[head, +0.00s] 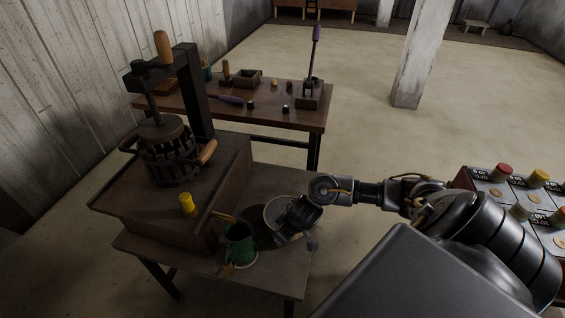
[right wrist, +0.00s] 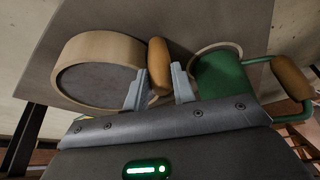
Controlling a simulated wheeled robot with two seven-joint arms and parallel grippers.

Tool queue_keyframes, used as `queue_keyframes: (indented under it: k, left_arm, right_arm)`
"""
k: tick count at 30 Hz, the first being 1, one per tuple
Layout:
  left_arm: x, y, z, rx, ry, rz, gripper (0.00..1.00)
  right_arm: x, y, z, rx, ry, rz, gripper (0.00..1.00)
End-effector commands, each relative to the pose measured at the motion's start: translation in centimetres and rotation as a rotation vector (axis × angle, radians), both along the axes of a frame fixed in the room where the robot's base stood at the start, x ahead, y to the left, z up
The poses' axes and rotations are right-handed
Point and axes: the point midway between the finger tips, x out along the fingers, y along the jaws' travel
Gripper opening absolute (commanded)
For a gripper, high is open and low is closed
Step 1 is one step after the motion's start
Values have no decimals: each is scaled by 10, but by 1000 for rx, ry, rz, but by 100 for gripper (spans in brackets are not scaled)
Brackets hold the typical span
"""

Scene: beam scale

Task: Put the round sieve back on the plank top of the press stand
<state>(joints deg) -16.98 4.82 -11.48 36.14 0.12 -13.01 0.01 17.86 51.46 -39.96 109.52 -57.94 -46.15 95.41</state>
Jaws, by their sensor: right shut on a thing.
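The round sieve (head: 277,211) has a pale wooden rim and a grey mesh. It is over the lower table top, right of the green mug (head: 240,246); whether it touches the table is unclear. My right gripper (head: 283,238) is shut on the sieve's wooden handle. In the right wrist view, the handle (right wrist: 158,62) sits between the two fingers (right wrist: 160,90), with the sieve (right wrist: 100,80) to the left. The plank top (head: 218,172) of the press stand is the raised brown surface at left. My left gripper is not in view.
A slatted basket press (head: 170,160) with wooden handles fills the plank top's back left. A small yellow object (head: 187,204) stands near its front edge. The plank top's right part is bare. Another table (head: 300,118) with tools stands behind. A button panel (head: 500,190) is at right.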

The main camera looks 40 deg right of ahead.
Motion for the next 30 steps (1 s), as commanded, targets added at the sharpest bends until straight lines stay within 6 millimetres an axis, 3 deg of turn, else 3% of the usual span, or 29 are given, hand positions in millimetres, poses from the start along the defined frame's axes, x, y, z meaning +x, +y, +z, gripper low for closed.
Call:
queue_keyframes:
  k: [6, 11, 12, 17, 26, 30]
  left_arm:
    - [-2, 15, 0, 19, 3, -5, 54]
    - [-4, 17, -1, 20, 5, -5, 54]
    - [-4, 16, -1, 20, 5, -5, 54]
    - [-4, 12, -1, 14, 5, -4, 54]
    - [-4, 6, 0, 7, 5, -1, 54]
    - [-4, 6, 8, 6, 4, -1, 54]
  right_arm:
    - [0, 0, -2, -1, -1, 1, 0]
    - [0, 0, -4, 0, -1, 1, 0]
    - [0, 0, -5, 0, 0, 0, 27]
    - [0, 0, -5, 0, 0, 1, 47]
    - [0, 0, -3, -1, -1, 1, 47]
    - [-4, -2, 12, -1, -1, 1, 47]
